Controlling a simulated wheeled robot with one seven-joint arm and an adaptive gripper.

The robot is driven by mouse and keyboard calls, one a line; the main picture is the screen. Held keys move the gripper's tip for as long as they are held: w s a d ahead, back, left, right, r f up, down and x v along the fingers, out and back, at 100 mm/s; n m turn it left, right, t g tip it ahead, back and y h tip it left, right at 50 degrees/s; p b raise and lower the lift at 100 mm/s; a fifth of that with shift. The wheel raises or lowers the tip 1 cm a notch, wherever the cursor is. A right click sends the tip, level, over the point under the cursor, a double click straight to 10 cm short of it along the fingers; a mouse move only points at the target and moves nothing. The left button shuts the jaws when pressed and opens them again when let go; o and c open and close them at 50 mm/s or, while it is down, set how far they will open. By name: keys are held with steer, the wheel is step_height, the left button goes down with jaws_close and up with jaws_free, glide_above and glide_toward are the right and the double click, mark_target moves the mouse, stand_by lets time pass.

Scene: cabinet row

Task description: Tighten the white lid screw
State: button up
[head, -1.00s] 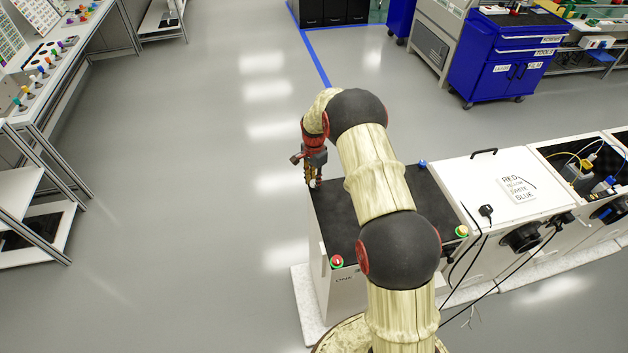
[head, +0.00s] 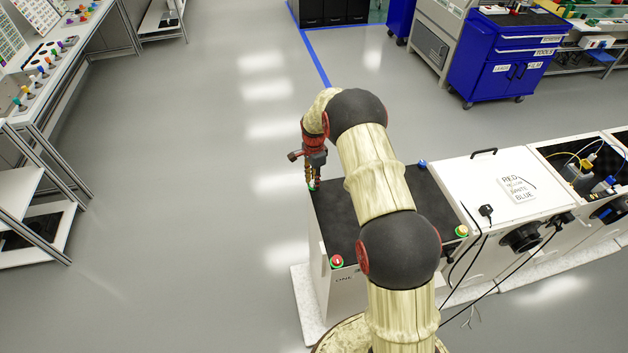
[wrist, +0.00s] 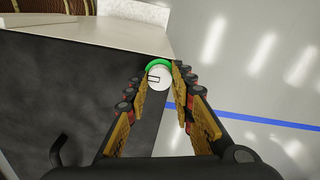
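The white lid screw (wrist: 159,79) shows in the wrist view as a round white top with a dark mark, with a green ring (wrist: 158,64) along its far edge. It sits at a corner of the black-topped box (head: 338,215). In the head view my gripper (head: 314,180) points down at that far left corner and mostly hides the screw. In the wrist view my gripper's fingertips (wrist: 162,72) lie on both sides of the screw, very close to its edges. Whether they press on it cannot be made out.
The same box top carries a red screw (head: 337,261), a yellow one (head: 462,231) and a blue one (head: 422,164) at its other corners. A white-lidded box (head: 490,185) with a black handle adjoins on the right. Open floor lies to the left.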

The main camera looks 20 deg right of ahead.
steer(key=o, duration=0.4)
steer(key=shift+o, duration=0.2)
step_height(320, 180, up, 12)
stand_by(0.5)
stand_by(0.4)
